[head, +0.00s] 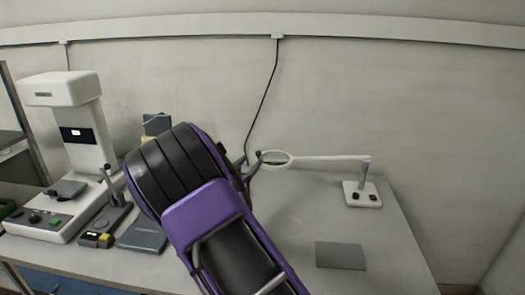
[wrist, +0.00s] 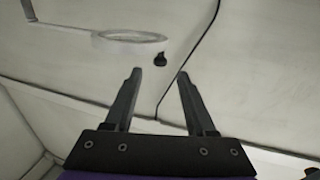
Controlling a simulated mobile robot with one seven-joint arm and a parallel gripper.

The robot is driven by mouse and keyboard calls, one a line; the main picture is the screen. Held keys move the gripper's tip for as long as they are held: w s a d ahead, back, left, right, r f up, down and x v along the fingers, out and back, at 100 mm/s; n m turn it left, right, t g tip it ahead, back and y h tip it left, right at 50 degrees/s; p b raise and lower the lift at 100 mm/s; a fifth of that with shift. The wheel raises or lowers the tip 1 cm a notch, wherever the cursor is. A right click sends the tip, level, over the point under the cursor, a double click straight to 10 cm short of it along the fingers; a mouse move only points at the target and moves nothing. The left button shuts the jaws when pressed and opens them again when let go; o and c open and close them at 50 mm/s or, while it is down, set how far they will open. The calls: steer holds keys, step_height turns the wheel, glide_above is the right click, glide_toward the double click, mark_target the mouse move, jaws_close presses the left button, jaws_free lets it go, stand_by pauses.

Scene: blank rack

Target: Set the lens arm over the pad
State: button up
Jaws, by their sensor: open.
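The lens arm (head: 325,158) is white and reaches left from a post on a white base (head: 361,194), ending in a ring lens (head: 277,151). The ring also shows in the wrist view (wrist: 130,41), with a small dark knob (wrist: 160,61) at its free end. The pad (head: 340,256) is a flat grey square on the bench, in front of the lens base and to the right of the ring. My gripper (head: 250,164) is open and empty beside the ring's left end. In the wrist view the knob appears just beyond and between my fingertips (wrist: 159,74); contact is not visible.
A white bench instrument (head: 75,145) stands at the left. A black cable (head: 264,95) hangs down the wall. Bare bench (head: 300,215) surrounds the pad.

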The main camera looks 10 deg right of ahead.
mark_target(260, 152)
steer(key=x, duration=1)
steer(key=shift+w+r, duration=0.1)
jaws_close()
stand_by(1.1)
